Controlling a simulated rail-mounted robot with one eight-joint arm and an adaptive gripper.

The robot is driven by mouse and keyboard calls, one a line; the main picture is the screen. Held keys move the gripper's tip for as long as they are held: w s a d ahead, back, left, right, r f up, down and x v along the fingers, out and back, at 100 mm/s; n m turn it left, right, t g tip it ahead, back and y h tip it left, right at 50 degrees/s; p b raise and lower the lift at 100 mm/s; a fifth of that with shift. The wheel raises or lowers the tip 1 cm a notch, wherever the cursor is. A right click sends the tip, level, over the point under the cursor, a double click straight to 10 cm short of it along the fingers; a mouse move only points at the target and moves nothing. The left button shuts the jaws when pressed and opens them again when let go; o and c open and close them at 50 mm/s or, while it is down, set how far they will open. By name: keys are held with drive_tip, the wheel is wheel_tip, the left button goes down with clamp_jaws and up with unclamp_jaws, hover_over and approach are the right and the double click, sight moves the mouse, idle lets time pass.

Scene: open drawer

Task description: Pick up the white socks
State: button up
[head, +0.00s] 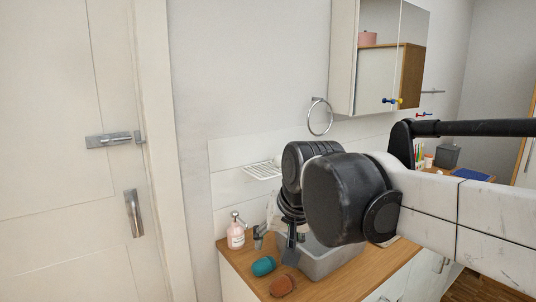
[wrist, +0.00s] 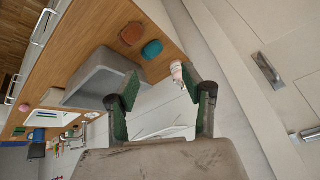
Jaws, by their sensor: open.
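I cannot make out the white socks for certain in either view. A small pale item (head: 278,161) sits at the white wire rack (head: 262,171) on the wall, too small to identify. My gripper (head: 289,257) points down over the wooden counter (head: 240,278), near the grey basin (head: 335,264). In the wrist view my gripper (wrist: 161,76) is open, its two green-faced fingers apart with nothing held between them. My arm hides part of the basin and counter in the head view.
A pink pump bottle (head: 236,235), a teal object (head: 263,266) and an orange-brown object (head: 282,286) stand on the counter near my gripper. A towel ring (head: 320,118) and mirrored cabinet (head: 343,60) are above. A door (head: 65,200) is left.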

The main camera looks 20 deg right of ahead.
drive_tip(key=w+d+r+m+p, duration=0.3)
drive_tip(key=w+d+r+p, duration=0.1)
drive_tip(key=w+r, duration=0.55)
wheel_tip(320, 180, up, 7)
drive_tip(key=m+g+y+p, duration=0.2)
drive_tip(key=m+g+p, duration=0.1)
drive_tip(key=m+p, duration=0.75)
hover_over(285, 154)
drive_tip(key=s+d+p, duration=0.2)
drive_tip(key=s, duration=0.1)
drive_tip(key=n, duration=0.2)
drive_tip(key=shift+m, duration=0.25)
drive_tip(key=x, duration=0.4)
drive_tip(key=p+x, duration=0.1)
drive_tip(key=x, duration=0.3)
drive_tip(key=shift+s+a, duration=0.1)
drive_tip(key=shift+s, duration=0.15)
drive_tip(key=shift+d+p+x, duration=0.1)
drive_tip(key=shift+p+x, duration=0.3)
drive_tip(key=shift+x, duration=1)
drive_tip(key=shift+d+p+x, duration=0.15)
drive_tip(key=shift+p+x, duration=0.25)
drive_tip(key=shift+x, duration=0.95)
drive_tip(key=shift+c, duration=0.5)
drive_tip(key=c, duration=0.7)
